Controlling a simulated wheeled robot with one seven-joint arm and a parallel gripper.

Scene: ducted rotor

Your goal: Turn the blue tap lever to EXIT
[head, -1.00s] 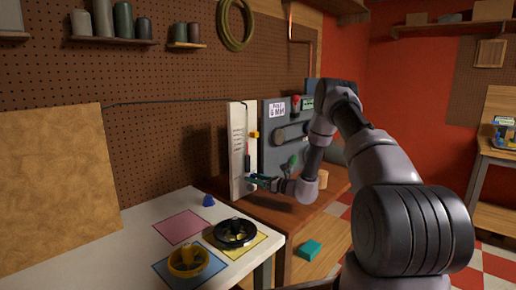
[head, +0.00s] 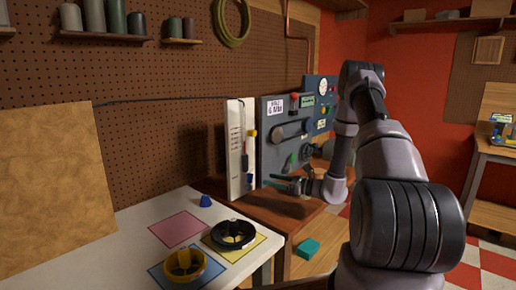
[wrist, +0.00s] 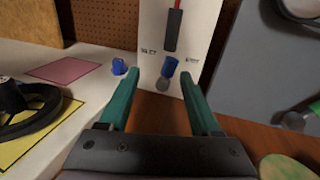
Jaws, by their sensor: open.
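The lever also shows low on the panel in the head view (head: 250,181). My gripper (wrist: 159,86) is open and empty, its teal fingers pointing at the panel with the lever beyond and between the tips. In the head view my gripper (head: 274,182) stands a little right of the panel, apparently apart from it.
A grey panel (head: 277,150) with knobs and levers stands right of the white one. A small blue piece (head: 206,201), a black ducted ring (head: 232,234) and a yellow one (head: 184,265) are on the white table (head: 130,245). A teal block (head: 307,249) lies lower right.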

